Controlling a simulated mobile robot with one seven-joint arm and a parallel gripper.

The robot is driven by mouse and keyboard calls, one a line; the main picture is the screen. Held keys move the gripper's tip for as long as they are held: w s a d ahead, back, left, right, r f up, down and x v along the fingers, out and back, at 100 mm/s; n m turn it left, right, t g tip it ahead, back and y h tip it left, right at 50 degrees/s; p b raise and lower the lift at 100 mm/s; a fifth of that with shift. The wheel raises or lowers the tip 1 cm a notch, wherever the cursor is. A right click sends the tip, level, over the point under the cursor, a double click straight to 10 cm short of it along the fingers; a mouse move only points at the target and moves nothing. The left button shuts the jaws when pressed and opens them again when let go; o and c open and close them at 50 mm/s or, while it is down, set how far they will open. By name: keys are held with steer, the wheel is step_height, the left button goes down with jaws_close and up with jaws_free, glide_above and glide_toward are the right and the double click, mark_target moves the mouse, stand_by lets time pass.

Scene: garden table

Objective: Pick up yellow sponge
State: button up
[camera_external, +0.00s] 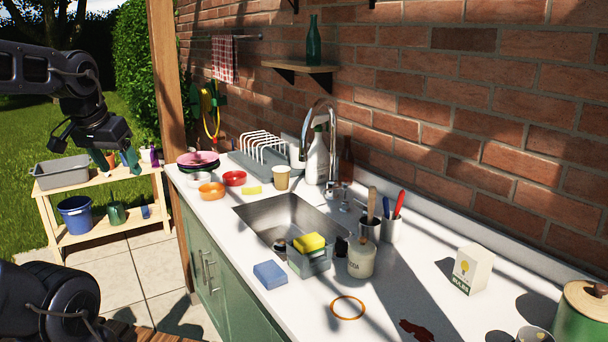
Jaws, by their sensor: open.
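A yellow sponge (309,243) rests on top of a small grey caddy (308,264) at the front edge of the sink. A flat yellow piece (252,190) lies on the counter behind the sink, near the orange bowl; I cannot tell if it is a sponge or a cloth. A blue sponge-like block (270,274) lies on the counter left of the caddy. My gripper (97,150) hangs at the upper left, open and empty, well away from the yellow sponge and to the left of the counter.
The sink (285,220) has a tall faucet (333,150). A soda jar (361,257) stands right beside the caddy, with utensil cups (392,229) behind it. Bowls (211,190) and a dish rack (262,160) fill the far end.

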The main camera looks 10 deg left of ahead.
steer(key=m+g+h, duration=0.1)
steer(key=m+h, duration=0.2)
steer(key=m, duration=0.6)
glide_toward(307, 239)
steer(key=shift+x, duration=4.95)
steer(key=shift+s, duration=0.1)
steer(key=shift+c, duration=0.5)
steer(key=c, duration=0.9)
